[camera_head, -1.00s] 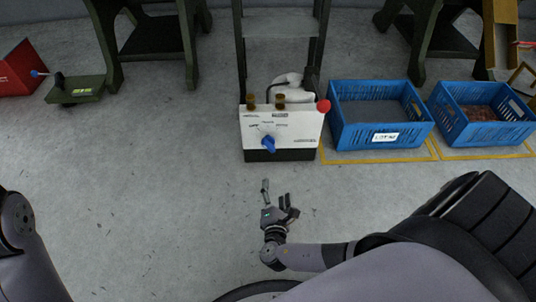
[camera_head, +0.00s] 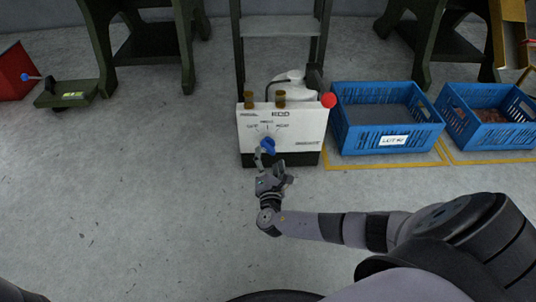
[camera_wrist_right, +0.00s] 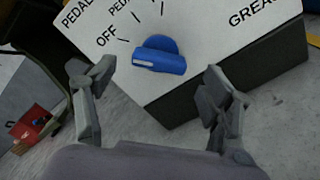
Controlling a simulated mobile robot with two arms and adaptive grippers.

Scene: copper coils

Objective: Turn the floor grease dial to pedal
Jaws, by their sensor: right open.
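The grease unit is a white box (camera_head: 303,132) with a black base, standing on the floor in the middle of the head view. Its blue dial (camera_head: 267,145) is on the front panel, with printed labels around it. In the right wrist view the blue dial (camera_wrist_right: 160,56) lies ahead, between the fingers' directions, with its white mark at its left end, near the OFF side. My right gripper (camera_head: 270,165) is open and empty, just in front of the dial; in the wrist view its fingers (camera_wrist_right: 158,88) are spread apart, not closed on the dial. My left gripper is out of view.
Two blue crates (camera_head: 372,146) stand right of the unit on yellow floor lines. A green pedal (camera_head: 68,95) with a blue-tipped lever lies at far left beside a red box (camera_head: 14,74). Dark green stands are behind. The floor at left front is clear.

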